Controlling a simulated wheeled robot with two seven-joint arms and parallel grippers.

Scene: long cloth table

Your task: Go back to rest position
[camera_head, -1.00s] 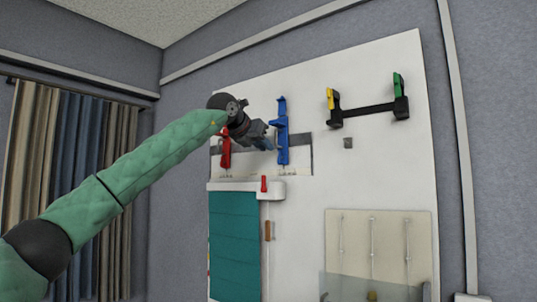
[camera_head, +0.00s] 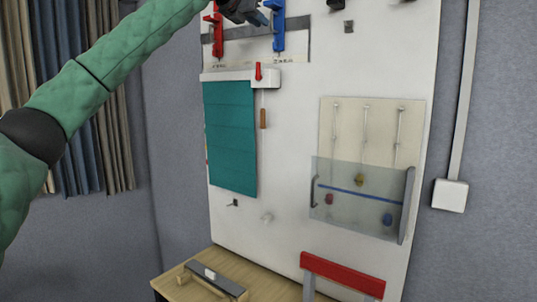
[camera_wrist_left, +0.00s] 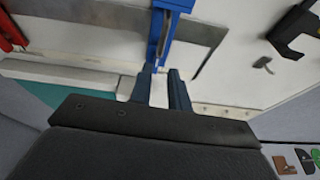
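My left arm crosses the upper left of the head view, and its gripper (camera_head: 258,15) is at the top edge, partly cut off, between a red handle and a blue handle. In the left wrist view, the two fingers (camera_wrist_left: 160,88) stand apart with a white gap between them. The blue handle (camera_head: 279,28) is on the board just right of the gripper. It also shows in the wrist view (camera_wrist_left: 168,28), just beyond the fingertips; whether they touch it I cannot tell. My right gripper is not in view.
A white board (camera_head: 300,120) carries the red handle (camera_head: 217,35), a teal blind (camera_head: 230,135) with a cord, and a clear-fronted box (camera_head: 355,200). Below are a wooden table (camera_head: 185,285) and a red-topped bar (camera_head: 342,274). Curtains (camera_head: 85,130) hang at left.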

